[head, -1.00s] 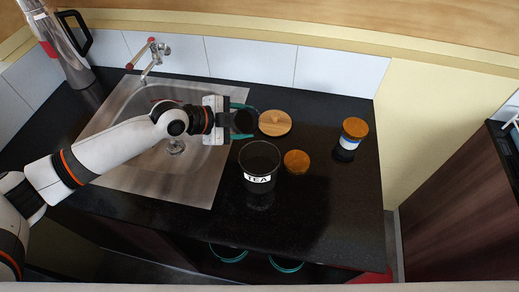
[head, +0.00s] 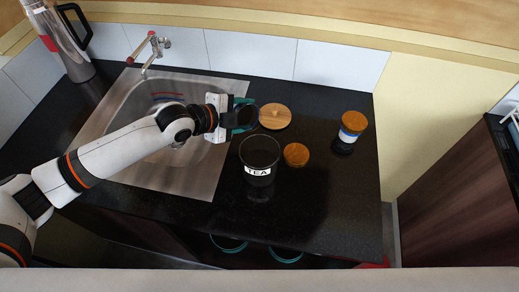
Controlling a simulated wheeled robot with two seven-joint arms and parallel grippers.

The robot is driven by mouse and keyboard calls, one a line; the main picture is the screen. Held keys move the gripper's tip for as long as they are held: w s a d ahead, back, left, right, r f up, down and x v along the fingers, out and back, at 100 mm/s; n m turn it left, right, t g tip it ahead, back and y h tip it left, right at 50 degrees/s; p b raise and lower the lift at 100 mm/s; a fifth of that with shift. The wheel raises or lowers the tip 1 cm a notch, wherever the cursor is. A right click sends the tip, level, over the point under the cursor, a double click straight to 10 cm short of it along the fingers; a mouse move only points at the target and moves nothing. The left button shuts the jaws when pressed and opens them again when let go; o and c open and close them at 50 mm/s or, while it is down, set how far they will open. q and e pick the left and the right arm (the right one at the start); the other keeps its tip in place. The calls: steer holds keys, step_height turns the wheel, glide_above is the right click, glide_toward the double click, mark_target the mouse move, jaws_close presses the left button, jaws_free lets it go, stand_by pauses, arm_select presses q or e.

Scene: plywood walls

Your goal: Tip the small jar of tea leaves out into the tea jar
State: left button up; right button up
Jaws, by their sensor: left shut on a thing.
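The tea jar (head: 259,157) is a dark, open-topped glass with a white TEA label. It stands upright on the black counter right of the sink. My left gripper (head: 242,117) is shut on the small jar (head: 247,118), a dark round vessel. It holds the jar just behind and slightly left of the tea jar, apart from it. The gripper partly covers the small jar. Its tilt, its contents and its height above the counter are hard to tell. My right gripper is not in view.
A larger wooden lid (head: 275,117) and a smaller one (head: 296,154) lie near the tea jar. The front counter is clear.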

arm_select(q)
steer(key=shift+f+m+t+b, duration=0.25)
steer(key=shift+m+t+b, duration=0.05)
steer(key=shift+b, duration=0.35)
steer(key=shift+s+d+r+m+t+b, duration=0.15)
steer(key=shift+r+m+t+b, duration=0.3)
steer(key=shift+b, duration=0.5)
steer(key=shift+s+d+r+m+t+y, duration=0.2)
steer(key=shift+s+m+t, duration=0.05)
steer(key=shift+s+t, duration=0.1)
steer(key=shift+s+d+r+m+t+y, duration=0.15)
steer(key=shift+s+m+t+y, duration=0.05)
steer(key=shift+s, duration=0.15)
stand_by(0.5)
steer(key=shift+s+d+f+m, duration=0.1)
steer(key=shift+s+f+m, duration=0.05)
steer(key=shift+f+m, duration=0.15)
stand_by(0.3)
